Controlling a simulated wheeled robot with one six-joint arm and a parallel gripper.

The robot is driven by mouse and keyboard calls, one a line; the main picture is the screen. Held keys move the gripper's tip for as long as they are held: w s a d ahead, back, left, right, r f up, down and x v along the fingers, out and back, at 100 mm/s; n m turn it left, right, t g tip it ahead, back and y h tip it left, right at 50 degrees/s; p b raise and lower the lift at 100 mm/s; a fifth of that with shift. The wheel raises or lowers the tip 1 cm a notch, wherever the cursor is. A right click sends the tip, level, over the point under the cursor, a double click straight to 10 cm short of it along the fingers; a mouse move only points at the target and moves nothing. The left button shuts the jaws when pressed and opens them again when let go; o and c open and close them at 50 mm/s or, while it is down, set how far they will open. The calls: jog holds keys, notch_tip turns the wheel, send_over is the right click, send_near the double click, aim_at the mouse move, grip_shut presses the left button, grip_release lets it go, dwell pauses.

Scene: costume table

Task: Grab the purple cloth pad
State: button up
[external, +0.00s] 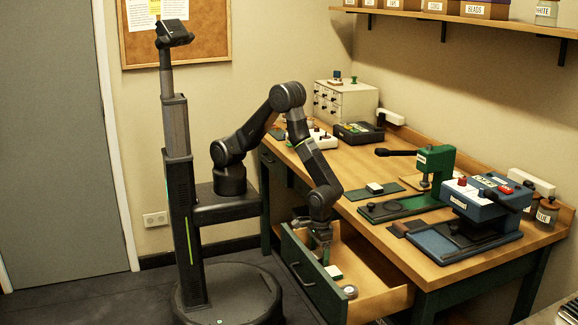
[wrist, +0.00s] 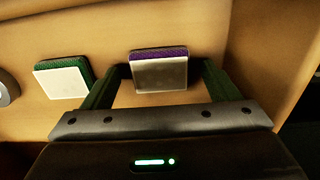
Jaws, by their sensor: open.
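The purple cloth pad (wrist: 160,52) lies in the open drawer, a small block with a purple top edge and a pale face turned to the camera. In the wrist view it sits between the two green fingers of my gripper (wrist: 160,78), which are apart on either side of it. I cannot tell whether the fingers touch it. In the external view my gripper (external: 320,248) reaches down into the drawer (external: 385,303), and the purple pad is hidden there.
A green pad (wrist: 64,78) with a pale face lies left of the purple one; it also shows in the external view (external: 333,272). A round grey object (wrist: 7,88) is further left. The drawer walls surround my gripper. The wooden tabletop (external: 365,208) overhangs behind, with green and blue presses on it.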

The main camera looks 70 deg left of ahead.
aim_at(320, 255)
jog(key=c, duration=1.1)
jog(key=shift+r, duration=0.1)
jog(key=shift+d+r, duration=0.25)
jog(key=shift+r, duration=0.25)
notch_tip(320, 255, up, 6)
jog(key=shift+w+f+b, duration=0.1)
jog(key=shift+b, duration=0.5)
jog(key=w+d, duration=0.1)
jog(key=d, duration=0.5)
jog(key=w+d+b, duration=0.1)
jog(key=d, duration=0.5)
jog(key=w+d, duration=0.1)
jog(key=d, duration=0.6)
jog(key=shift+w, duration=0.35)
